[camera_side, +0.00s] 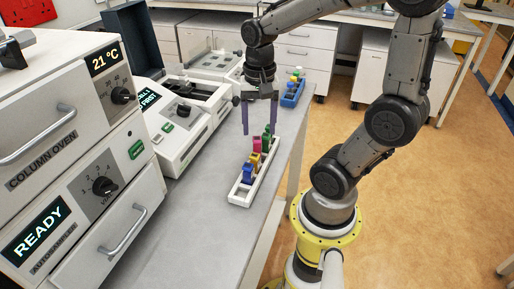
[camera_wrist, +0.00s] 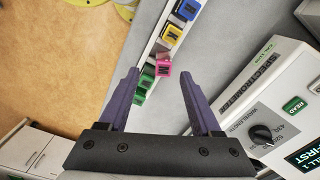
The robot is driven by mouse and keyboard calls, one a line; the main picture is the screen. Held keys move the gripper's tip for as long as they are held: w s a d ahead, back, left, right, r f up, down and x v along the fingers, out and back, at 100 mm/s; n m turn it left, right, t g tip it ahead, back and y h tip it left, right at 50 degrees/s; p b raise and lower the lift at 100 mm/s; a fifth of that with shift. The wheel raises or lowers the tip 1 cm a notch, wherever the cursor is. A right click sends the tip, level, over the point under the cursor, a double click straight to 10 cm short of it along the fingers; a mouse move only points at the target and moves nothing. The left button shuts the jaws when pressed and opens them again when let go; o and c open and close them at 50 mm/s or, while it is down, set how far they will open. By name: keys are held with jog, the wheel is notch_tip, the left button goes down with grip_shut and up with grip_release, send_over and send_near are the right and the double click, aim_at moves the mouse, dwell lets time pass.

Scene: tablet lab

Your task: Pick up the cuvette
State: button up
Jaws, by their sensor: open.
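Several cuvettes with coloured lettered caps stand in a row in a narrow white rack (camera_side: 240,199) on the grey bench. In the side view the caps are blue (camera_side: 248,173), yellow (camera_side: 255,160), pink (camera_side: 257,144) and green (camera_side: 266,139), from near to far. My gripper (camera_side: 259,131) is open and empty, pointing down over the far end of the rack. In the wrist view the pink cap (camera_wrist: 162,69) and green caps (camera_wrist: 147,74) lie between the open purple fingers (camera_wrist: 160,76). The yellow (camera_wrist: 172,34) and blue (camera_wrist: 187,10) caps lie beyond the fingertips.
An instrument with a dial and an open lid (camera_side: 180,112) stands left of the rack. A column oven stack (camera_side: 75,130) fills the left. A blue rack (camera_side: 292,93) with coloured items sits farther back. The bench in front of the white rack is clear.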

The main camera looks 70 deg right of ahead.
aim_at(257, 138)
jog(key=shift+w+f, duration=0.15)
jog(key=shift+f, duration=1.15)
jog(key=shift+w+f, duration=0.1)
jog(key=shift+f, duration=1.2)
grip_shut()
